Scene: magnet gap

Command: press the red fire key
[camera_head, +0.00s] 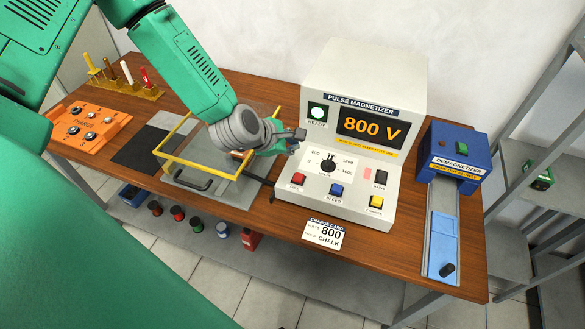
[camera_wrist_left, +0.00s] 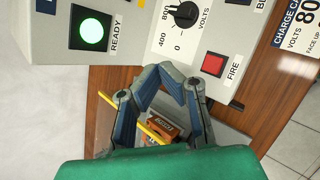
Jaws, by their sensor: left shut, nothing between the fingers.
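The red fire key (camera_head: 298,180) is a square button at the left of the pulse magnetizer's sloped front panel. In the left wrist view the red key (camera_wrist_left: 213,64) has the label FIRE beside it and is uncovered. My left gripper (camera_head: 297,141) is shut and empty, in front of the panel's left side and above the red key in the picture. In the left wrist view the closed fingers (camera_wrist_left: 174,74) are to the left of the red key, apart from it in the picture. The magnetizer display (camera_head: 368,126) reads 800 V, and the READY lamp (camera_head: 317,112) glows green.
A blue key (camera_head: 336,190) and a yellow key (camera_head: 376,202) share the panel with a dial (camera_head: 327,165). A yellow-framed clear guard (camera_head: 185,150) stands left, under my arm. A blue demagnetizer (camera_head: 459,155) stands right. A charge card (camera_head: 325,234) reads 800, CHALK.

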